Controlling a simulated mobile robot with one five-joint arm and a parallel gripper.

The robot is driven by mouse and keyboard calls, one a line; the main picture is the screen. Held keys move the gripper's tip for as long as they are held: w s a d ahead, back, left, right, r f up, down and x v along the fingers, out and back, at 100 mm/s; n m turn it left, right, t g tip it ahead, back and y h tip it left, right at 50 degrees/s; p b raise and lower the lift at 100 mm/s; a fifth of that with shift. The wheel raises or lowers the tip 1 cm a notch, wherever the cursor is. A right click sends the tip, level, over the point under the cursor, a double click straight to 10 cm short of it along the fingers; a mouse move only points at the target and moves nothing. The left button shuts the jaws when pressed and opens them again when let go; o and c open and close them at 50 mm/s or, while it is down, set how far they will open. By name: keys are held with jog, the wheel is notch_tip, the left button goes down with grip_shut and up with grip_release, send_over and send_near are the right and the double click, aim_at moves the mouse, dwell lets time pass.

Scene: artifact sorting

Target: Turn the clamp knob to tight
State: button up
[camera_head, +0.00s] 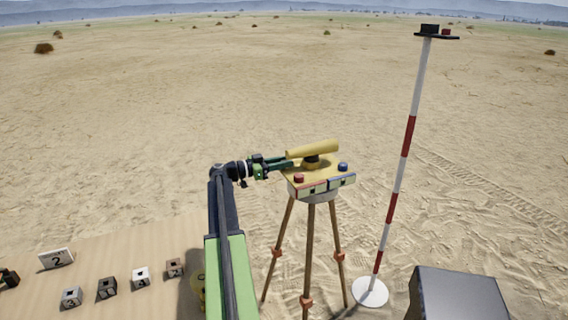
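A yellow survey instrument (312,150) with a tube-shaped scope stands on a wooden tripod (309,250). Its yellow plate (318,177) carries a red knob (299,178) at the left front and a blue knob (342,167) at the right. Below them are two small dial panels, one edged red (312,188) and one edged blue (341,181). Which knob is the clamp knob I cannot tell. My gripper (290,163) reaches in from the left, its fingers at the plate's left edge, behind the red knob. Whether it touches anything is unclear, and its finger gap is too small to judge.
A red-and-white pole (402,165) on a white round base (370,292) stands right of the tripod. A dark box (462,295) is at the lower right. A tan table (100,262) at the lower left holds several numbered blocks. Open sand lies beyond.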

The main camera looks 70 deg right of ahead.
grip_shut()
jog(key=shift+w+d+m+y, duration=0.1)
jog(key=shift+m+y, duration=0.2)
jog(key=shift+y, duration=0.1)
jog(key=shift+d+m+g+y, duration=0.1)
jog(key=shift+m+g+y, duration=0.8)
jog(key=shift+y, duration=0.3)
jog(key=shift+m+g+y, duration=0.7)
jog(key=shift+m+y, duration=1)
jog(key=shift+y, duration=0.9)
jog(key=shift+a, duration=0.2)
jog(key=o, duration=0.6)
grip_release()
